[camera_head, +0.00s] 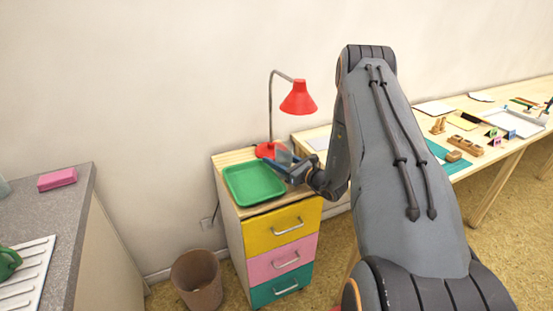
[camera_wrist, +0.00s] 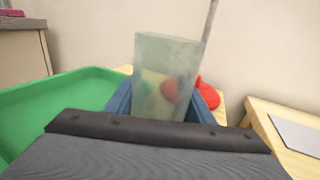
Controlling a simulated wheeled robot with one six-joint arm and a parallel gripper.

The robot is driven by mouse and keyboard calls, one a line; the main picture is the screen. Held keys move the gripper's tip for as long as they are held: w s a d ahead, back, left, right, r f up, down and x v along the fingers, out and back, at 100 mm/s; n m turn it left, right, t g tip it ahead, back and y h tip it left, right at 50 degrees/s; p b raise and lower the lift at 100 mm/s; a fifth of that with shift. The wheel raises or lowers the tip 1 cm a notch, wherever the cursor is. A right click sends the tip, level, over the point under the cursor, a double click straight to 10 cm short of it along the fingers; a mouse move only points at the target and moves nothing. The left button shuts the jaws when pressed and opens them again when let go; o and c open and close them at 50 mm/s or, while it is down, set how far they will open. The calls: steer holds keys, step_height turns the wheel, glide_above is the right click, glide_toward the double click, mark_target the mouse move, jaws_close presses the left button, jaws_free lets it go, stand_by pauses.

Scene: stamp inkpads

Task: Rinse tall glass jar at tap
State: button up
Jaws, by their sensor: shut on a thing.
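My gripper (camera_head: 282,164) is above the right rear part of the drawer cabinet, beside the green tray. It is shut on the tall glass jar (camera_wrist: 165,62); its blue fingers (camera_wrist: 162,102) are on either side of the jar in the wrist view. The jar is clear, slightly frosted and roughly upright, with blurred colours showing through it. In the head view the jar (camera_head: 284,151) is small, just in front of the red lamp. Its base is hidden, so I cannot tell whether it touches the cabinet top. No tap is in view.
The green tray (camera_head: 230,172) looks empty on the drawer cabinet (camera_head: 242,218). A red lamp (camera_head: 298,98) stands behind. At left, a grey counter (camera_head: 60,208) holds a pink block (camera_head: 57,179) and a white ribbed drainer (camera_head: 30,275). A bin (camera_head: 196,283) stands on the floor between.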

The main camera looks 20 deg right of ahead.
mark_target(291, 165)
steer(key=shift+f, duration=0.2)
steer(key=o, duration=1.3)
steer(key=shift+r, duration=0.1)
steer(key=shift+r, duration=0.15)
steer(key=b+v, duration=0.2)
steer(key=v, duration=1)
